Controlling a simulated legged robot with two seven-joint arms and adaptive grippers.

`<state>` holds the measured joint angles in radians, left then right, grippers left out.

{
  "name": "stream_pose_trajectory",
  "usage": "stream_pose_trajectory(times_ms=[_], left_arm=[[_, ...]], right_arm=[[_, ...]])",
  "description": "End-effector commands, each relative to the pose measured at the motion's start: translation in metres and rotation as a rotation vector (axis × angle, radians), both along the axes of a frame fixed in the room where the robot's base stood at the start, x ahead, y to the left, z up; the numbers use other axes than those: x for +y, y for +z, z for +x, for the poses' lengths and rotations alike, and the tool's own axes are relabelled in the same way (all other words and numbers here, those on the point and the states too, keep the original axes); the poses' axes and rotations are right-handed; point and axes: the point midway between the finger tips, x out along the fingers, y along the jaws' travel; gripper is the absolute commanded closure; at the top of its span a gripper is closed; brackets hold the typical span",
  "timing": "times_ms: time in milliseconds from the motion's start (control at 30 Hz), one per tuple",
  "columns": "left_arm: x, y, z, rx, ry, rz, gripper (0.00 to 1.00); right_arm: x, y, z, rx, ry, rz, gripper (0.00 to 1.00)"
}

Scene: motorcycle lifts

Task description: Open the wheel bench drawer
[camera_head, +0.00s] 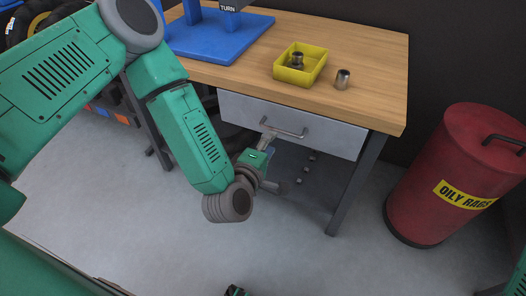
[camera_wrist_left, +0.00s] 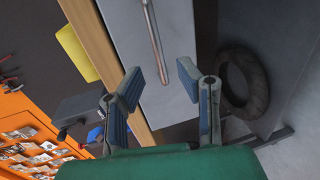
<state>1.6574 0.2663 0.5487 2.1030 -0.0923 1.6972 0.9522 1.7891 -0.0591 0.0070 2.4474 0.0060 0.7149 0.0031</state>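The wheel bench drawer (camera_head: 250,108) has a pale grey front under the wooden top and looks shut. Its bar handle (camera_head: 285,132) runs across the front. My left gripper (camera_head: 268,137) is at the handle's left part, partly hidden by its own wrist. In the left wrist view, the left gripper (camera_wrist_left: 160,80) is open. The handle (camera_wrist_left: 155,40) reaches between its two fingers, and both fingers appear apart from it. A small green and dark piece at the bottom edge of the head view may be part of my right gripper; its state does not show.
On the wooden bench top (camera_head: 370,75) stand a yellow bin (camera_head: 316,62) with a metal part, a loose metal socket (camera_head: 342,79) and a blue stand (camera_head: 215,45). A red oily-rags can (camera_head: 440,170) stands right. A tyre (camera_wrist_left: 245,80) lies under the bench. Floor in front is clear.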

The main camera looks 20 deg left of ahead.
Motion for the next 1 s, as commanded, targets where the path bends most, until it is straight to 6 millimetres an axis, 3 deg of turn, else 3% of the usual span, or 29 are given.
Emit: stream_pose_trajectory(times_ms=[100, 300, 867, 1000], left_arm=[[0.001, 0.004, -0.022, 0.004, -0.001, 0.001, 0.69], [0.002, 0.008, -0.041, 0.002, 0.001, 0.002, 0.69], [0.003, 0.008, -0.044, 0.003, -0.002, 0.003, 0.69], [-0.005, 0.001, -0.058, 0.091, -0.1, 0.113, 0.69]], right_arm=[[-0.001, 0.0, 0.0, 0.0, 0.0, 0.002, 0.6], [-0.001, -0.001, 0.0, 0.0, 0.0, 0.003, 0.6], [-0.001, -0.001, 0.002, 0.002, 0.0, 0.002, 0.6], [-0.001, 0.013, 0.001, 0.003, 0.0, 0.002, 0.6]])
